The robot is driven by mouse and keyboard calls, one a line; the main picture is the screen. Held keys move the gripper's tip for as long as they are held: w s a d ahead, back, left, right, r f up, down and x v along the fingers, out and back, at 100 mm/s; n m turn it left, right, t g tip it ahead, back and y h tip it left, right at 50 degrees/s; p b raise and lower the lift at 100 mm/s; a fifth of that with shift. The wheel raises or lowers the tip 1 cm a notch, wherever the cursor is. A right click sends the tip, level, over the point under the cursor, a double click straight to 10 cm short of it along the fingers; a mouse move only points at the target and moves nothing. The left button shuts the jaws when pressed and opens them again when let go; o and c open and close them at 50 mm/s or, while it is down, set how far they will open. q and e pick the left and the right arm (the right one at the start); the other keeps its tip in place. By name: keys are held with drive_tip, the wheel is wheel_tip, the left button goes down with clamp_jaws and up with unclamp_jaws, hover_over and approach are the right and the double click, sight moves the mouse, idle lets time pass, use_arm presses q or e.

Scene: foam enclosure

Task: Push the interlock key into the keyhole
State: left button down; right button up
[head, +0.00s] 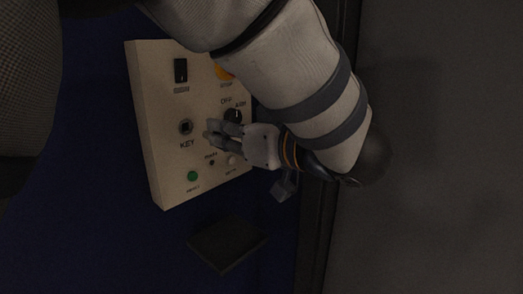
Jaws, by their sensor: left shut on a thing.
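A cream control panel (160,165) stands tilted in the head view, with a dark round keyhole (185,127) above the word KEY. My left gripper (212,130) is just right of the keyhole, its fingertips pointing left towards it. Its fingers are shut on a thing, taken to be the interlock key. The key itself is too small and dark to make out between the fingers, and I cannot tell whether it touches the keyhole. My right gripper is not in view.
The panel also carries a black rocker switch (181,70), a yellow-orange button (223,72), a black knob (233,115) and a green button (193,176). A dark flat block (228,244) is below the panel. The blue surface at lower left is clear.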

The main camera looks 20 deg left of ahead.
use_arm(q)
drive_tip(key=shift+d+f, duration=0.15)
approach(185, 121)
drive_tip(key=shift+f+x, duration=0.2)
drive_tip(key=shift+x, duration=1.3)
drive_tip(key=shift+r+x, duration=0.1)
drive_tip(key=shift+x, duration=0.75)
drive_tip(key=shift+r+x, duration=0.15)
drive_tip(key=shift+x, duration=0.75)
drive_tip(key=c, duration=1.7)
unclamp_jaws()
drive_tip(key=shift+o, duration=0.2)
drive_tip(key=shift+d, duration=0.1)
drive_tip(key=v, duration=1.2)
